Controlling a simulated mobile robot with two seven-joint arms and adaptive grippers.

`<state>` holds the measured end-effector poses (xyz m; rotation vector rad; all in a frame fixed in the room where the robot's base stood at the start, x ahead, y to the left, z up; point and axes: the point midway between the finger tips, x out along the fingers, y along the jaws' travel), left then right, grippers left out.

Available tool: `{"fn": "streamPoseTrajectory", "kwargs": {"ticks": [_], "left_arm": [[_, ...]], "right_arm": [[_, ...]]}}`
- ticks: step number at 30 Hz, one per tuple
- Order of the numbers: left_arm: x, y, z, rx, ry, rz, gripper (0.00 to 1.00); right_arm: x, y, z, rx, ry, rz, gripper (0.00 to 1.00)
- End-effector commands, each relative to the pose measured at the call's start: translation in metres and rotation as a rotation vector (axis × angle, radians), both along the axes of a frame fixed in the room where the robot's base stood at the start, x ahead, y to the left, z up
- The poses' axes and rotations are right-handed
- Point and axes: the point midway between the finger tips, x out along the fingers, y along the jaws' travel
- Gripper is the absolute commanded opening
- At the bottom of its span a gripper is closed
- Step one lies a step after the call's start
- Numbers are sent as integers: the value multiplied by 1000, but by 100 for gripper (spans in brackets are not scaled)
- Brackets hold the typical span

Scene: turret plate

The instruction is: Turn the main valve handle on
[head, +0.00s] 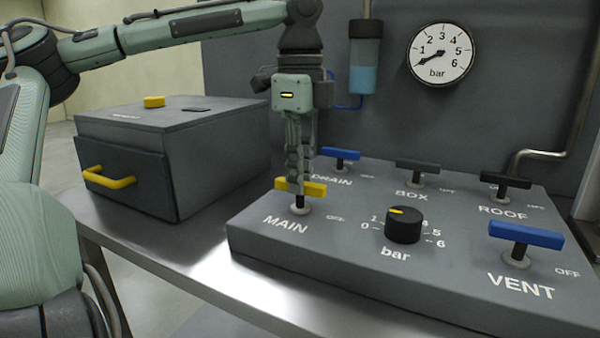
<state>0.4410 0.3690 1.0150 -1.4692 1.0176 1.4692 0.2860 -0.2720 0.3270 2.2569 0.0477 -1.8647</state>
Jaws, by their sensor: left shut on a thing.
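The main valve handle (313,189) is a yellow bar on a short dark stem above the MAIN label on the grey valve panel (330,262). The bar lies roughly left to right in the head view, with the OFF mark to the right of its stem. My left gripper (299,188) points straight down from above and is shut on the yellow handle, its fingers covering the middle of the bar. My right gripper is not in view.
The panel also holds blue DRAIN (341,153), dark BOX (417,165), black ROOF (505,180) and blue VENT (526,235) handles and a black bar knob (403,225). A grey box (170,150) stands left.

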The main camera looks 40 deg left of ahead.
Motion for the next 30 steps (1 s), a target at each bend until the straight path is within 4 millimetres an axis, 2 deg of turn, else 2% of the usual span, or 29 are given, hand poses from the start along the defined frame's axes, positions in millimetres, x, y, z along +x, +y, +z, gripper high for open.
{"fn": "streamPoseTrajectory", "kwargs": {"ticks": [8,30], "left_arm": [[0,0,1,3,-2,183,0],[1,0,1,0,-3,884,0]], "right_arm": [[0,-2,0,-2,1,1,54],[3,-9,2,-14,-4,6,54]]}}
